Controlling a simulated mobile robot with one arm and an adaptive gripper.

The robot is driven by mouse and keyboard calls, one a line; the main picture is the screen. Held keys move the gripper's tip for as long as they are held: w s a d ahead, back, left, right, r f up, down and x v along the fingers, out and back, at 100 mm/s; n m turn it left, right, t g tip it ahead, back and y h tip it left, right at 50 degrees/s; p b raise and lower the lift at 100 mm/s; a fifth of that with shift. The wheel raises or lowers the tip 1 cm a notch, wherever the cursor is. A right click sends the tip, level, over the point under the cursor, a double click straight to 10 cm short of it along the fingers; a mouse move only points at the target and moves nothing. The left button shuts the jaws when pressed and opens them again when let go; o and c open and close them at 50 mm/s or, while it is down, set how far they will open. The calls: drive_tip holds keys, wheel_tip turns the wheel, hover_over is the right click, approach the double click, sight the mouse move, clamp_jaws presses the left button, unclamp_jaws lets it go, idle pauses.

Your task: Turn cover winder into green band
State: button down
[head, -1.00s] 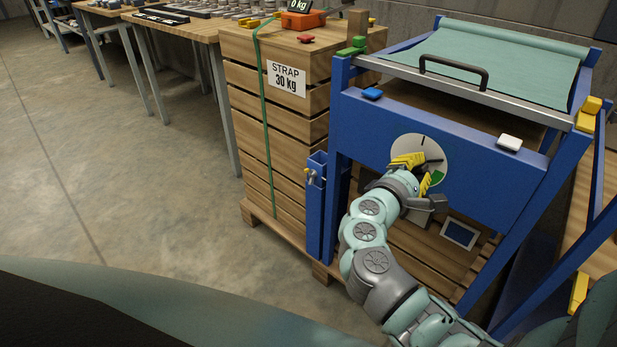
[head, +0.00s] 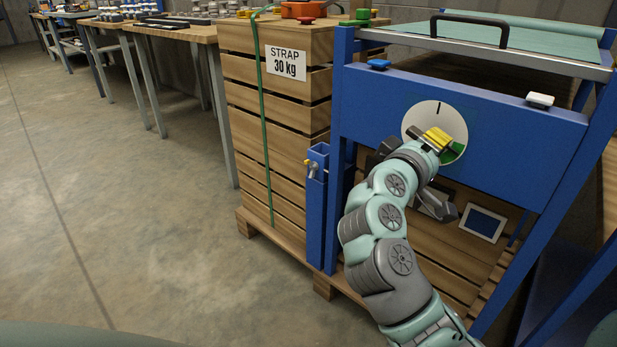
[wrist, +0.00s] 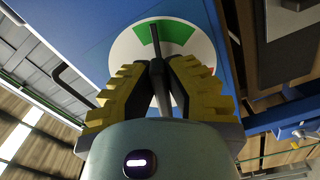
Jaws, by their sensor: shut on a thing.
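The cover winder has a round white dial (head: 421,115) on the blue front panel of the frame, with a black tick at its top. The green band (head: 457,148) shows at the dial's lower right, partly behind my gripper. My gripper (wrist: 160,70), with yellow-backed fingers, is at the dial, its dark tips closed together on the winder handle (wrist: 154,38). In the wrist view this dark bar runs out from between the tips and lies across the green band (wrist: 167,28). A red patch shows at the dial's right there. The grip itself is mostly hidden by the fingers.
A strapped wooden crate (head: 290,110) labelled "STRAP 30 kg" stands left of the blue frame (head: 350,100). A teal cover (head: 545,40) with a black handle (head: 470,17) lies on top. A white-framed panel (head: 482,223) is right of my wrist. The floor at left is clear.

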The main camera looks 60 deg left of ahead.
drive_tip(key=shift+f+m+b, duration=0.4)
drive_tip(key=shift+m+b, duration=0.4)
drive_tip(key=shift+b, duration=0.05)
drive_tip(key=shift+r, duration=0.1)
drive_tip(key=c, duration=1)
unclamp_jaws()
drive_tip(key=shift+r, duration=0.1)
drive_tip(key=shift+s, duration=0.1)
drive_tip(key=v, duration=1.2)
drive_tip(key=shift+a, duration=0.15)
